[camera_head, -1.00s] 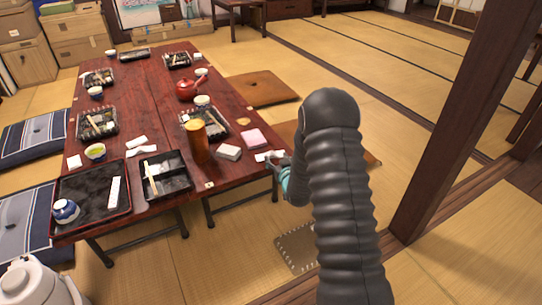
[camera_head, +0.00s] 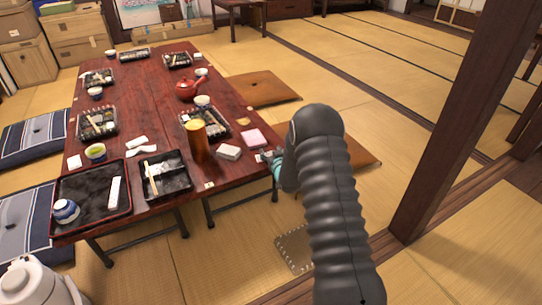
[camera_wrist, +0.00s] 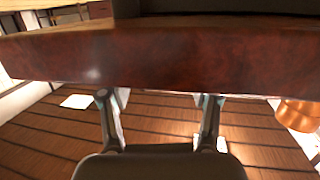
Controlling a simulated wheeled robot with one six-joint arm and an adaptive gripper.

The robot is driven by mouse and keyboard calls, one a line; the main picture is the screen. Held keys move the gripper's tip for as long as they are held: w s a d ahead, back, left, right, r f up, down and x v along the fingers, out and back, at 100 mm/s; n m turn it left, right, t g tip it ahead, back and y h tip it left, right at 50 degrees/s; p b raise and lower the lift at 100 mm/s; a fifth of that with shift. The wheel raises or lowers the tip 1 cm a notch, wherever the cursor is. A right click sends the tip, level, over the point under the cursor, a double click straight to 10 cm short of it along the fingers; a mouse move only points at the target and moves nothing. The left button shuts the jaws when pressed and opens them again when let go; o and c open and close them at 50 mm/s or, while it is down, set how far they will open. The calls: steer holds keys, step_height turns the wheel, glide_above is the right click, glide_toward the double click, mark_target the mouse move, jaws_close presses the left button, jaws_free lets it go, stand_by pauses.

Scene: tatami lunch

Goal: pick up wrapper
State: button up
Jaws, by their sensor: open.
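A small white paper piece, possibly the wrapper (camera_head: 257,158), lies at the near right edge of the low red table (camera_head: 225,172). It is mostly hidden by my gripper (camera_head: 268,158), whose teal part shows at that edge. In the wrist view my gripper (camera_wrist: 160,104) is open, its two fingers well apart with nothing clearly between them. A dark red wooden band crosses just above the fingertips. Other crumpled white papers (camera_head: 140,152) lie on the table farther left. I cannot tell which white piece is the wrapper.
A pink block (camera_head: 254,137), a white block (camera_head: 229,153) and a tall gold-brown canister (camera_head: 196,141) stand left of my gripper. A brown cushion (camera_head: 362,155) is on the floor; a wooden post (camera_head: 450,130) stands at right.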

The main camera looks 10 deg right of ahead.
steer(key=c, duration=0.8)
steer(key=shift+r, duration=0.1)
